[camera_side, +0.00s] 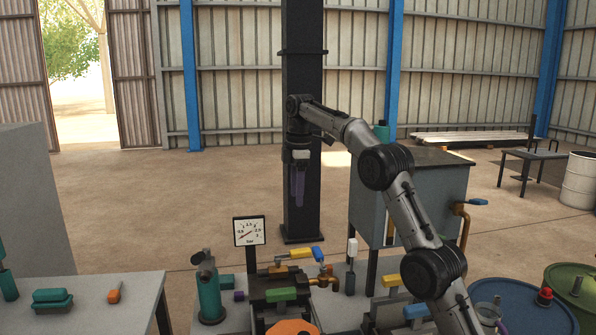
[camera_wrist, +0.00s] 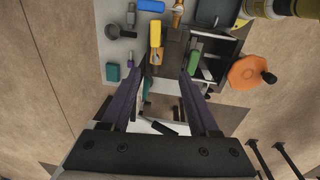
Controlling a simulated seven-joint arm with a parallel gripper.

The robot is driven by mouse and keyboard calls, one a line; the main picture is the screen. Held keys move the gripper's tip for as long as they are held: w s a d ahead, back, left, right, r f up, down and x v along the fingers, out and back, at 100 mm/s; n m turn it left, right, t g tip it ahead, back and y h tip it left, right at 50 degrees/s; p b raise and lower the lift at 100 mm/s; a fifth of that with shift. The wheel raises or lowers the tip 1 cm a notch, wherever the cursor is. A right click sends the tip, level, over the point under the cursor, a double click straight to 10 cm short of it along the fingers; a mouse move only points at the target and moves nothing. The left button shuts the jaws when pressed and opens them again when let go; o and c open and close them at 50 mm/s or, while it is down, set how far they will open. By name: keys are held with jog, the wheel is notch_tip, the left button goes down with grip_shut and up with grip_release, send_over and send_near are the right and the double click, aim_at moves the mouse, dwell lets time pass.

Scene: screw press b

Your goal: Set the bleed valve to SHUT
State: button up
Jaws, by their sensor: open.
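The bleed valve is not marked by any label I can read. A brass valve (camera_side: 322,279) with a yellow lever (camera_side: 299,253) and a blue tip beside it stands on the press bench in the side view. In the wrist view a yellow lever (camera_wrist: 155,34) lies ahead of my fingers, with brass fittings (camera_wrist: 177,16) and a blue handle (camera_wrist: 150,5) near it. I cannot tell which handle is the bleed valve's, nor its setting. My gripper (camera_side: 299,190) hangs high above and behind the bench. Its purple fingers (camera_wrist: 163,82) are apart and empty.
A pressure gauge (camera_side: 249,231), a green handle (camera_side: 281,294) and an orange handwheel (camera_side: 292,327) crowd the bench. A grey tank (camera_side: 430,190) stands behind right. Blue and green drums (camera_side: 555,290) stand at the right. A side table (camera_side: 85,300) is at the left.

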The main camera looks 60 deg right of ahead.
jog(key=s+a+r+t, duration=0.1)
jog(key=s+a+r, duration=0.5)
jog(key=a+r, duration=0.3)
jog(key=shift+s+n, duration=0.25)
jog(key=shift+n, duration=0.15)
